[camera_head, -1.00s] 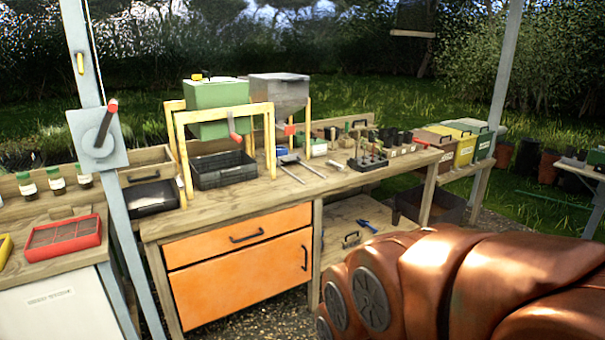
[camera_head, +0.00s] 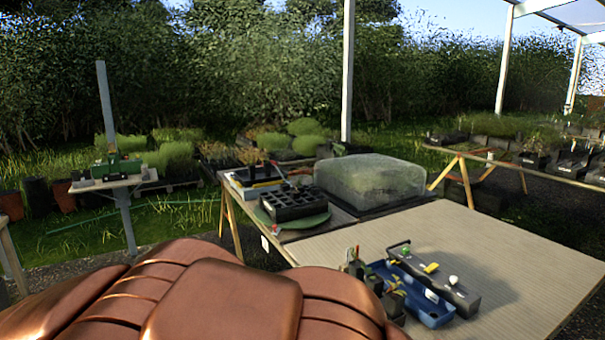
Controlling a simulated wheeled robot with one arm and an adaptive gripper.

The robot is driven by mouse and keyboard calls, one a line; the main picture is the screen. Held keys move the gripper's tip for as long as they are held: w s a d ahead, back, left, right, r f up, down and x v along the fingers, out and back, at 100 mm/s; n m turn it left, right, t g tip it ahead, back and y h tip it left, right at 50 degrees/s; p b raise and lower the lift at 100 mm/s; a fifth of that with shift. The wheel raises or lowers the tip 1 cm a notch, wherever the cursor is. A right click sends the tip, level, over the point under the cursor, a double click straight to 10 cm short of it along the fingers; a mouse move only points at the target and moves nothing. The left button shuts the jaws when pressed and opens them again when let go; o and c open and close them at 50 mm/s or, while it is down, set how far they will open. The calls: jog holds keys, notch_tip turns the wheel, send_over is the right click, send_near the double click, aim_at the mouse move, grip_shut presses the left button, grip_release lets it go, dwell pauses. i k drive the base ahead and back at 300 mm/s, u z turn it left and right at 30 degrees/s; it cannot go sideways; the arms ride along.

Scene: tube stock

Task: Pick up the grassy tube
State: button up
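I cannot single out the grassy tube for certain. A cluster of small dark pots or tubes (camera_head: 391,302), some with small green or yellowish tops, stands at the near left of the light tabletop, partly hidden by my copper-coloured arm. Beside it lies a blue tray (camera_head: 436,314) holding small items. A dark grey tray or caddy (camera_head: 462,297) with small white and yellow pieces is just behind it. My gripper is out of view; only the upper part of my arm fills the lower left.
The light tabletop (camera_head: 500,240) is bare across its middle and right. At its far end are a black cell tray (camera_head: 292,204) on a green disc and a clear domed cover (camera_head: 372,180). A plant bench (camera_head: 545,172) stands right, a small stand (camera_head: 115,183) left.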

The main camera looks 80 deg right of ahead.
aim_at(252, 168)
jog(key=z, duration=2.25)
jog(key=i, duration=2.05)
jog(key=z, duration=2.35)
jog(key=i, duration=0.5)
jog(key=u, duration=2.3)
